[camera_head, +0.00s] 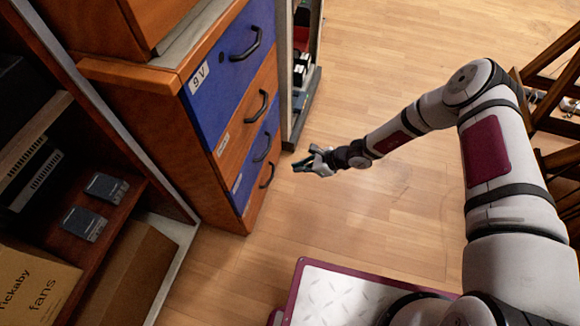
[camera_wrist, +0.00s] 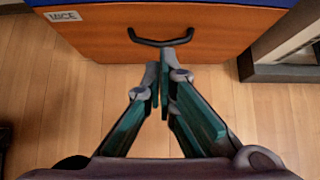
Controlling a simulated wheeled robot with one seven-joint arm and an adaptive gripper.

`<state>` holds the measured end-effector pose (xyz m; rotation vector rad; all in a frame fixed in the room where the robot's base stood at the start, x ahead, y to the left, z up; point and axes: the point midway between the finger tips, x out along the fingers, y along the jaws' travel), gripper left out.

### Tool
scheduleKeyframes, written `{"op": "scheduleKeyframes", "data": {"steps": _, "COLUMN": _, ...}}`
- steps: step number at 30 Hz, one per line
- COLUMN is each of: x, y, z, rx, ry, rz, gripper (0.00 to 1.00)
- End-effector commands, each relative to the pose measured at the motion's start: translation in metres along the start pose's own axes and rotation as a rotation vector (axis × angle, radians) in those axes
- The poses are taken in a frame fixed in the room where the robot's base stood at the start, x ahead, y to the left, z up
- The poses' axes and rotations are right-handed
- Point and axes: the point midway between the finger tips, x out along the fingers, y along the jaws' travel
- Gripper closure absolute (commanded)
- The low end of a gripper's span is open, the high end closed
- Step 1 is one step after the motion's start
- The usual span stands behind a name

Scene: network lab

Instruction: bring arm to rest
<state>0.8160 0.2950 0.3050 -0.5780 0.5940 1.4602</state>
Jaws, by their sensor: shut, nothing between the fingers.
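My gripper (camera_head: 303,164) is at the end of my arm, which reaches left from the right side in the head view. It hangs over the wood floor, just right of the drawer cabinet (camera_head: 222,150). In the wrist view my gripper (camera_wrist: 163,88) is shut and empty. Its tips point toward the black handle (camera_wrist: 160,40) of an orange drawer (camera_wrist: 95,38) labelled "MICE". I cannot tell from this view how far the tips are from the handle.
The cabinet has blue and orange drawers that look closed. A shelf (camera_head: 112,205) with small dark boxes and a cardboard "fans" box (camera_head: 35,285) is at left. A grey rack (camera_head: 298,100) stands behind the cabinet. Wooden frames (camera_head: 550,90) stand at right. Floor (camera_head: 370,225) between is clear.

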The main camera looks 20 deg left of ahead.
Motion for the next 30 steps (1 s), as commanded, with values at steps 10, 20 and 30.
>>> {"op": "scheduleKeyframes", "data": {"steps": 10, "x": -0.008, "y": 0.000, "z": 0.000, "rx": 0.000, "ry": 0.000, "rz": 0.001, "gripper": 1.00}}
{"op": "scheduleKeyframes", "data": {"steps": 20, "x": -0.074, "y": -0.032, "z": 0.059, "rx": -0.242, "ry": -0.022, "rz": 0.001, "gripper": 1.00}}
{"op": "scheduleKeyframes", "data": {"steps": 30, "x": -0.197, "y": -0.035, "z": 0.153, "rx": -0.656, "ry": -0.013, "rz": 0.063, "gripper": 1.00}}
